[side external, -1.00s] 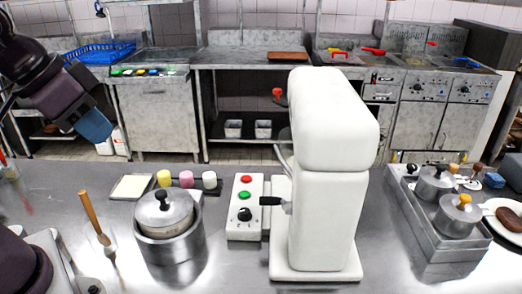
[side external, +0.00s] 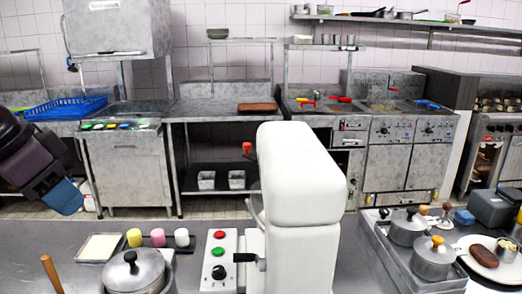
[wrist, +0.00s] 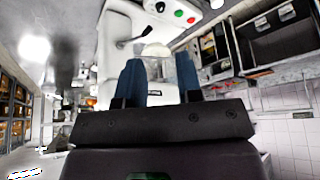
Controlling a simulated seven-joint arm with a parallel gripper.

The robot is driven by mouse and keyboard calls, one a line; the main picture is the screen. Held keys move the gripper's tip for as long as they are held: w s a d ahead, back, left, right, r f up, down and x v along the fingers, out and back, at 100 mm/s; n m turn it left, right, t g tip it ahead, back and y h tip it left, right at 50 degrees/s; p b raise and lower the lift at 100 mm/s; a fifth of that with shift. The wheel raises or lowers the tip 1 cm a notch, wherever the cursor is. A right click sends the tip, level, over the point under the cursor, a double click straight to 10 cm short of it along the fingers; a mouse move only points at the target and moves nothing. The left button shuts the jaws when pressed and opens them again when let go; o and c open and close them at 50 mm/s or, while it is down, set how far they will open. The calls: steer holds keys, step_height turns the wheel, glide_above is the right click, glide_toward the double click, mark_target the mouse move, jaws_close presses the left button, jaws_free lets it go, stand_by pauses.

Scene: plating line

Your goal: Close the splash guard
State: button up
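A white stand mixer (side external: 300,165) stands on the steel counter. A thin grey curved piece (side external: 254,208), which may be the splash guard, shows at the left of its head; its full shape is hidden. In the wrist view the mixer (wrist: 116,30) is ahead of the fingers, with a pale domed piece (wrist: 156,50) beyond them. I cannot tell whether that dome is the guard. My gripper (side external: 62,195) is in the air at the left, well apart from the mixer. In the wrist view my gripper (wrist: 160,76) has its two blue fingers apart with nothing between them.
A control panel (side external: 219,260) with red and green buttons is left of the mixer. A lidded pot (side external: 133,272), colored jars (side external: 157,238) and a wooden handle (side external: 52,274) stand between gripper and mixer. Lidded pots in a tray (side external: 408,262) are at right.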

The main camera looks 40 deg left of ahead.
steer(key=w+a+f+g, duration=0.2)
steer(key=w+f, duration=0.3)
steer(key=t, duration=1.5)
glide_toward(244, 145)
steer(key=w, duration=1.2)
steer(key=shift+w+r, duration=0.15)
steer(key=shift+w, duration=0.25)
jaws_close()
